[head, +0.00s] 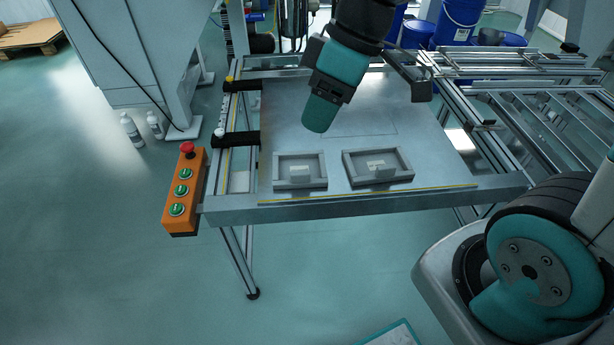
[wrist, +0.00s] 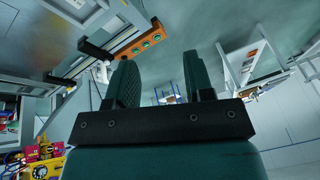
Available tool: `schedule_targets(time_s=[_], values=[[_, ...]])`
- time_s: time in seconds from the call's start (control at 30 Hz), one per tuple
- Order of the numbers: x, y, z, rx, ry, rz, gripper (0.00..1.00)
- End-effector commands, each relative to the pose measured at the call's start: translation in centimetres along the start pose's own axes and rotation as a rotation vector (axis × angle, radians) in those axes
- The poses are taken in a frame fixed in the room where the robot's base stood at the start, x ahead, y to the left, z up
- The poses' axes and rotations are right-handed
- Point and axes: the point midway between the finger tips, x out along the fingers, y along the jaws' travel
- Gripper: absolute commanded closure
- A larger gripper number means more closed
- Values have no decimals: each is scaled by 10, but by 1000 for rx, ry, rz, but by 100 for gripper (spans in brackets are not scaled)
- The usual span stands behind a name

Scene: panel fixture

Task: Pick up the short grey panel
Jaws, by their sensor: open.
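In the head view, two flat grey rectangular pieces with raised rims and small pale labels lie on the metal table. The left one (head: 300,173) looks the shorter of the two, and the right one (head: 379,170) looks a little wider. My gripper (head: 320,113) is above the table, behind and above these pieces in the picture, apart from both. The wrist view shows its two dark teal fingers (wrist: 163,80) spread with nothing between them. Neither grey piece can be made out in the wrist view.
The metal table (head: 285,115) has a bare surface behind the pieces. An orange button box (head: 185,187) with a red stop button is fixed at its left front corner. Black clamps (head: 236,139) sit along the left edge. Aluminium rails (head: 545,110) stand at the right.

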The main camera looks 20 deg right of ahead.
Motion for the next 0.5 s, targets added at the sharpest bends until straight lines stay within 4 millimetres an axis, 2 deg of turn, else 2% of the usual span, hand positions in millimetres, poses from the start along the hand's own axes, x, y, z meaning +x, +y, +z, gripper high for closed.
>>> schedule_targets(time_s=[0.03,0.1,0.2,0.33,0.5], values=[[39,39,10,-47,5,8,52],[63,80,17,-136,16,25,52],[89,126,28,-240,26,47,52],[107,157,37,-321,31,64,52],[133,163,37,-348,30,63,52]])
